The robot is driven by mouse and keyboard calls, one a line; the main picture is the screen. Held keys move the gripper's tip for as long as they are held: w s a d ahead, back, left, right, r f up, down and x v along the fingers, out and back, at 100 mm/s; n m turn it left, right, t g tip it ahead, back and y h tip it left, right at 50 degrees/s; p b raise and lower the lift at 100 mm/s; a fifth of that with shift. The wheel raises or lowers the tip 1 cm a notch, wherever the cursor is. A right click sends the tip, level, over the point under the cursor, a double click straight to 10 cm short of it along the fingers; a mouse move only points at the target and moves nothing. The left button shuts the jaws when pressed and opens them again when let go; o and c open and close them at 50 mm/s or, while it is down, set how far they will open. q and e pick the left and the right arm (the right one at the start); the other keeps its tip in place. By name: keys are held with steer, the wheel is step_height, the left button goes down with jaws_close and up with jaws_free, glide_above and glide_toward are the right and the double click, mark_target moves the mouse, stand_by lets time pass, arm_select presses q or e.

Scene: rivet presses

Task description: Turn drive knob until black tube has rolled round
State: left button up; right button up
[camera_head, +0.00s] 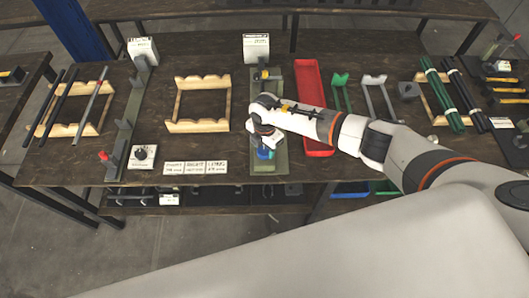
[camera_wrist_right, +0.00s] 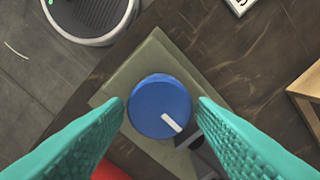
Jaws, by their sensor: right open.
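The blue drive knob (camera_wrist_right: 158,106) has a white mark pointing to the lower right in the right wrist view. It stands on a grey-green base plate (camera_wrist_right: 151,57), and a bit of blue shows in the head view (camera_head: 265,154). My right gripper (camera_wrist_right: 161,101) is open, its teal fingers on either side of the knob; I cannot tell whether they touch it. In the head view the right gripper (camera_head: 263,143) is over the front of the green press. Black tubes (camera_head: 64,103) lie on the left wooden rack; I cannot tell which tube is the task's. My left gripper is not in view.
A red tray (camera_head: 312,85) lies right of the press, partly behind my arm. An empty wooden rack (camera_head: 198,127) stands to its left. A white box with a black dial (camera_head: 142,155) and several label cards (camera_head: 195,167) line the front edge. Green tubes (camera_head: 441,95) lie at right.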

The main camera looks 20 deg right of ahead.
steer(key=shift+f, duration=0.55)
steer(key=c, duration=0.7)
